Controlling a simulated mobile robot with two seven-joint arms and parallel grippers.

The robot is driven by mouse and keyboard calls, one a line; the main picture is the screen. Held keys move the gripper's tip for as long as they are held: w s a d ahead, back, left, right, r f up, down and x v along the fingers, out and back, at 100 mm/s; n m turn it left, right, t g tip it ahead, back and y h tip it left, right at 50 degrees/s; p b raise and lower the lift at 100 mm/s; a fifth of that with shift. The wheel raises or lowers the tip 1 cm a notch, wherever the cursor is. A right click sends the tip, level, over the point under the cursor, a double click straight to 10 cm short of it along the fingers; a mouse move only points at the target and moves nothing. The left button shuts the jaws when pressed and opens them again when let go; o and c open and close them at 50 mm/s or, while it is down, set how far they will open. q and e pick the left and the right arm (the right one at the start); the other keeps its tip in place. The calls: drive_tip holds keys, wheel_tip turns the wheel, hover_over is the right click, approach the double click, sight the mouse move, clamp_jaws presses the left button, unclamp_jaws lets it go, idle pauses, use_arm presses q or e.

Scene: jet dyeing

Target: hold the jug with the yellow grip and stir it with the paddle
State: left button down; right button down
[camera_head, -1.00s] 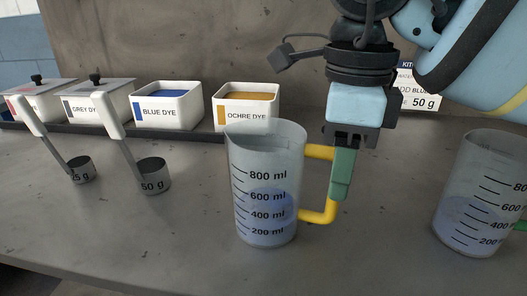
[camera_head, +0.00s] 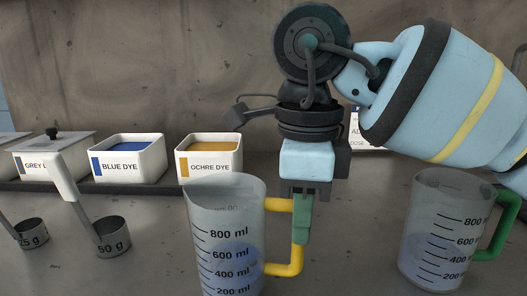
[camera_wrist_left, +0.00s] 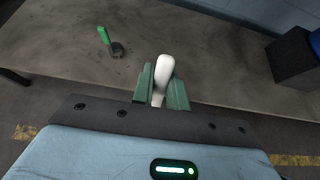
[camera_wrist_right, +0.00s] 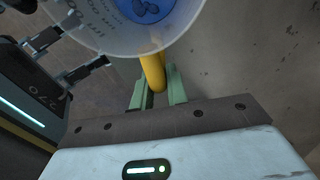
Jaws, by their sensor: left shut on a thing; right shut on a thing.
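The clear jug with the yellow grip (camera_head: 228,235) stands on the bench, upright, with blue liquid inside and ml marks. My right gripper (camera_head: 301,215) is shut on its yellow grip (camera_head: 283,269); the grip also shows between the fingers in the right wrist view (camera_wrist_right: 153,72). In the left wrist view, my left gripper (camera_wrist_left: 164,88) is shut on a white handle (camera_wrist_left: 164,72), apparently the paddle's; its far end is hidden. The left gripper does not show in the head view.
A second jug with a green grip (camera_head: 438,240) stands at the right. Blue dye (camera_head: 127,160) and ochre dye (camera_head: 209,157) boxes stand behind. A 50 g scoop (camera_head: 112,238) and a 25 g scoop (camera_head: 31,234) lie at the left. A green-handled item (camera_wrist_left: 110,42) lies on a surface.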

drive_tip(key=c, duration=1.3)
unclamp_jaws()
wheel_tip(320, 180, up, 12)
